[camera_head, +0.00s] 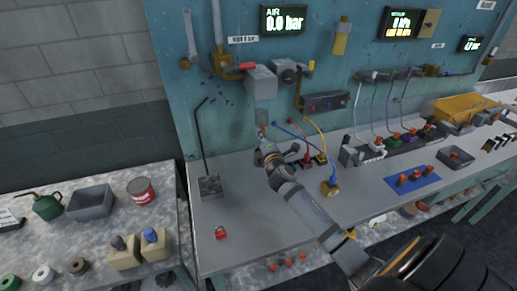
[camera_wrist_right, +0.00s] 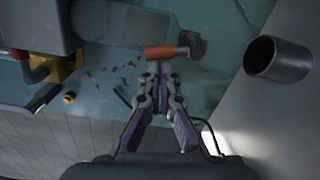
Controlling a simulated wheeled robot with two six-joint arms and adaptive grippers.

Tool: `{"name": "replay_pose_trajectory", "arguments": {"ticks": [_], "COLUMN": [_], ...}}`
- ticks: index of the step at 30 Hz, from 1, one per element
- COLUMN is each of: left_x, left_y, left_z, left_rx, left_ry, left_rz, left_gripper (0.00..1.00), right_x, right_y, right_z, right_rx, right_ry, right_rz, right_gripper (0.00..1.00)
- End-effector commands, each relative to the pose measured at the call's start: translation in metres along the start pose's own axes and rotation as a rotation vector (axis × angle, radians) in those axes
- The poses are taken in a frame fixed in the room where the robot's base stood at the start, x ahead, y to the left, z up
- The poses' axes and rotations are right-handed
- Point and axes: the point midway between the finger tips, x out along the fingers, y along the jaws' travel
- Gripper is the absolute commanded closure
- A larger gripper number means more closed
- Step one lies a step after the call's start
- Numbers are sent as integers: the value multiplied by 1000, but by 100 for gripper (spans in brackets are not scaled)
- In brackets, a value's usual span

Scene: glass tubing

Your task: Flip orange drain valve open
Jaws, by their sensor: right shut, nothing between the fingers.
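The orange valve handle (camera_wrist_right: 165,52) shows in the right wrist view, lying crosswise with a dark fitting at its right end. My right gripper (camera_wrist_right: 158,72) is shut and empty, its tips just short of the handle; I cannot tell whether they touch. In the head view my right gripper (camera_head: 261,130) is close to the teal panel, below the grey box (camera_head: 260,79) and its small bowl (camera_head: 262,116). My left gripper is not in view.
The panel (camera_head: 175,75) carries a red lever (camera_head: 247,66), a gauge and a display (camera_head: 283,18). A thin black rod on a grey block (camera_head: 210,187) stands left of my gripper. A red padlock (camera_head: 221,232) lies on the bench. Coloured cables run to the right.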

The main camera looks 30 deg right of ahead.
Motion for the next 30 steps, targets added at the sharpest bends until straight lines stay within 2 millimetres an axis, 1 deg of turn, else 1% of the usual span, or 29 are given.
{"name": "replay_pose_trajectory", "arguments": {"ticks": [5, 30], "left_x": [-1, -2], "left_y": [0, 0], "left_z": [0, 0], "left_rx": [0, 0], "left_ry": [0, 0], "left_rz": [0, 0], "left_gripper": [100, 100], "right_x": [0, 0], "right_y": [3, 5], "right_z": [3, 6], "right_rx": [106, 99], "right_ry": [0, 0], "right_rz": [-4, -5], "right_gripper": [100, 100]}}
